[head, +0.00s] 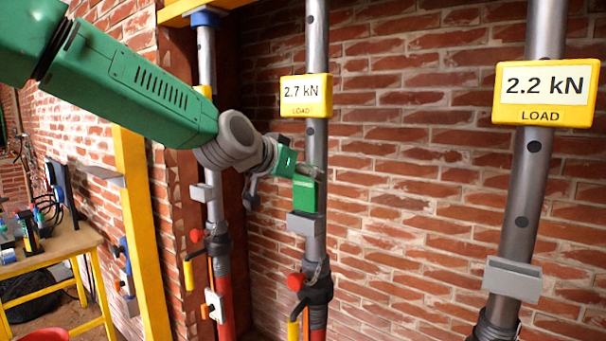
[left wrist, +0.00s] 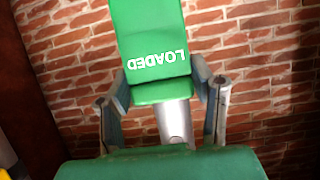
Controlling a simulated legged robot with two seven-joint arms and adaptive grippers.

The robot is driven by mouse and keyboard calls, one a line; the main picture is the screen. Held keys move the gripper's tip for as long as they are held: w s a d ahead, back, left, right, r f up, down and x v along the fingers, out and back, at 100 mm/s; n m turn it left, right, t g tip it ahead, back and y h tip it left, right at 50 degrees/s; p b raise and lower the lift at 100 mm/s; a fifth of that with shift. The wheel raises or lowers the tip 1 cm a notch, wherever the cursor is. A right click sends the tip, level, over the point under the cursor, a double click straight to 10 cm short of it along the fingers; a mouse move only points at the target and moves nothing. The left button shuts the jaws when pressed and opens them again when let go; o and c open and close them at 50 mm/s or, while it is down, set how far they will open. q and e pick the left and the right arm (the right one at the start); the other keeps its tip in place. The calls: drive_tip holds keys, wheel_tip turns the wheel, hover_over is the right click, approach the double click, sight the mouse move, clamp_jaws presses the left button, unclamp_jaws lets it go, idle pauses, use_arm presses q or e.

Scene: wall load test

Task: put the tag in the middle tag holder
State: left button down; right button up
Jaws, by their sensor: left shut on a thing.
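The tag (head: 305,194) is a green plate on the front of the middle post. In the left wrist view the tag (left wrist: 153,55) reads "LOADED", upside down, between the two fingers. My left gripper (head: 305,171) is shut on the tag's upper part. The middle tag holder (head: 305,225) is a grey block on the middle post, directly below the tag. The tag's lower edge is at the holder's top; I cannot tell whether it is inside the slot. My right gripper is in neither view.
The middle post carries a yellow 2.7 kN load sign (head: 306,96). The right post has a 2.2 kN sign (head: 545,93) and an empty grey holder (head: 513,279). The left post has another grey holder (head: 202,192). A workbench (head: 60,243) stands far left. A brick wall is behind.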

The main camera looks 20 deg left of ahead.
sight(302, 189)
use_arm(q)
drive_tip(key=shift+f, duration=0.25)
idle(0.4)
drive_tip(key=shift+a+f+b, duration=0.2)
drive_tip(key=shift+f+b, duration=0.3)
drive_tip(key=shift+f, duration=0.15)
drive_tip(key=shift+f, duration=0.15)
idle(0.3)
drive_tip(key=shift+f+b, duration=0.45)
drive_tip(key=shift+f, duration=0.15)
drive_tip(key=shift+c, duration=0.3)
unclamp_jaws()
